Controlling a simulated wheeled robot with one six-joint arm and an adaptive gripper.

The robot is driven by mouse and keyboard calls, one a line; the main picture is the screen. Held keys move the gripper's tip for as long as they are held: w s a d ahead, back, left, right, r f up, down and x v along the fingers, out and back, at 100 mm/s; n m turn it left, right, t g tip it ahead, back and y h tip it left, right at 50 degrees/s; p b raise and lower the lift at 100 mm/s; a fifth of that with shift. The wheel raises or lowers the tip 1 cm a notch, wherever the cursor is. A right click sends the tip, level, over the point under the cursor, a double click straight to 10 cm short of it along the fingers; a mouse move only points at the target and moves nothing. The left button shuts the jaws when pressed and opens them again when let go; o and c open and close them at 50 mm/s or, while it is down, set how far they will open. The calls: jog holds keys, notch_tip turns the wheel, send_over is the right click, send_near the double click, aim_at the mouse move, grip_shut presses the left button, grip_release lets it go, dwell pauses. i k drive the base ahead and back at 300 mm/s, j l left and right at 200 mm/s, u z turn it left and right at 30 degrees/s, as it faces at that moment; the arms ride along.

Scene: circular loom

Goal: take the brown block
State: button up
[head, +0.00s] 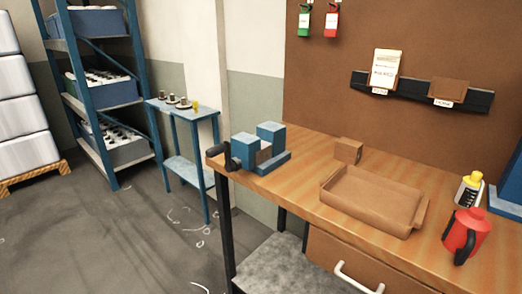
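A small brown block (348,151) stands on the wooden workbench (290,184), near its back edge by the brown board. It sits just behind a shallow brown tray (372,199) and appears apart from it. A flat brown piece (449,90) also rests in the dark wall rack above the bench. My gripper is not in view.
A blue vise (262,148) with a dark handle stands at the bench's left end. A red oil can (463,235) and a yellow-capped bottle (469,188) stand at the right. Left are a narrow blue table (181,112) and shelving (95,90).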

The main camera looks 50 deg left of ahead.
aim_at(347, 150)
jog(key=u, duration=1.4)
jog(key=i+j+z, duration=0.15)
jog(key=j, duration=0.2)
jog(key=i+j+z, duration=0.15)
jog(key=i+j, duration=0.15)
jog(key=i+j+z, duration=0.15)
jog(key=j, duration=0.3)
jog(key=i+j+z, duration=0.15)
jog(key=j, duration=0.25)
